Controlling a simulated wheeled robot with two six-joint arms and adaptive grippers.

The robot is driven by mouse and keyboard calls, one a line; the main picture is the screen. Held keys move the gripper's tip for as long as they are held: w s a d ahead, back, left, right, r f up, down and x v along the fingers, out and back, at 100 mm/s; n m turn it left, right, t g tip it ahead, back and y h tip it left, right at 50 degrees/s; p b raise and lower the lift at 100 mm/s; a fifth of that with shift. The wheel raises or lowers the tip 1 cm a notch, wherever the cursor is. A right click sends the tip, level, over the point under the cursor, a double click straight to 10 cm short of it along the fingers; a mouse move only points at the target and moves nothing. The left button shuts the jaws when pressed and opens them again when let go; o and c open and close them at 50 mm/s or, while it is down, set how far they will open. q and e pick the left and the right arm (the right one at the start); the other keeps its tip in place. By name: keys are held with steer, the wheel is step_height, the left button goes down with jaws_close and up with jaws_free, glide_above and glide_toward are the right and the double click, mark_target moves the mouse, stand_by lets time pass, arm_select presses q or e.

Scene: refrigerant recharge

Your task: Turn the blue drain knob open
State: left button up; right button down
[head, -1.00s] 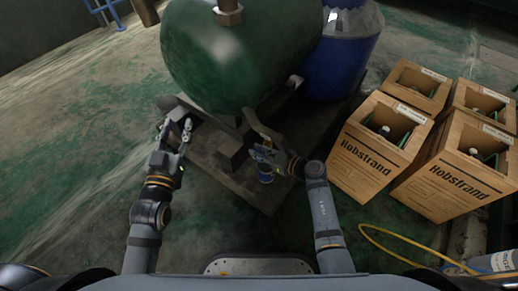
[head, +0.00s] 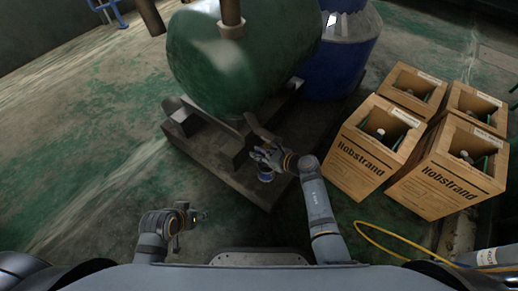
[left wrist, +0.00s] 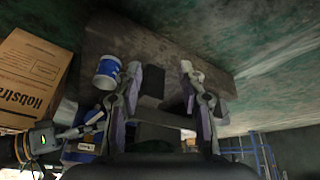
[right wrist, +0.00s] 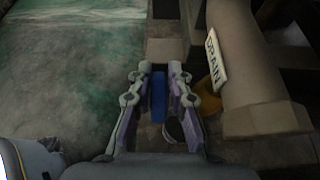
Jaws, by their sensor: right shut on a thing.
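The blue drain knob (right wrist: 158,95) shows in the right wrist view as a narrow blue shape between the fingers of my right gripper (right wrist: 160,78). Those fingers are shut on it. A white DRAIN label (right wrist: 214,61) is on the pipe just right of it. In the head view my right gripper (head: 262,154) is under the green tank (head: 225,75), and the knob is hidden there. My left gripper (head: 197,215) is near my body, away from the tank. In the left wrist view (left wrist: 160,75) its fingers are apart and empty.
A blue and white can (left wrist: 107,72) stands on the dark tank base (head: 240,190), below my right gripper. Several Hobstrand boxes (head: 355,170) holding bottles stand to the right. A blue drum (head: 340,65) is behind. A yellow hose (head: 385,248) lies at the right. The left floor is clear.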

stand_by(0.3)
steer(key=c, duration=1.3)
jaws_free()
steer(key=shift+o, duration=0.2)
steer(key=shift+d, duration=0.1)
steer(key=s+d+r, duration=0.2)
steer(key=s+d, duration=0.7)
steer(key=d, duration=0.4)
steer(key=shift+s+r, duration=0.2)
steer(key=shift+s, duration=0.1)
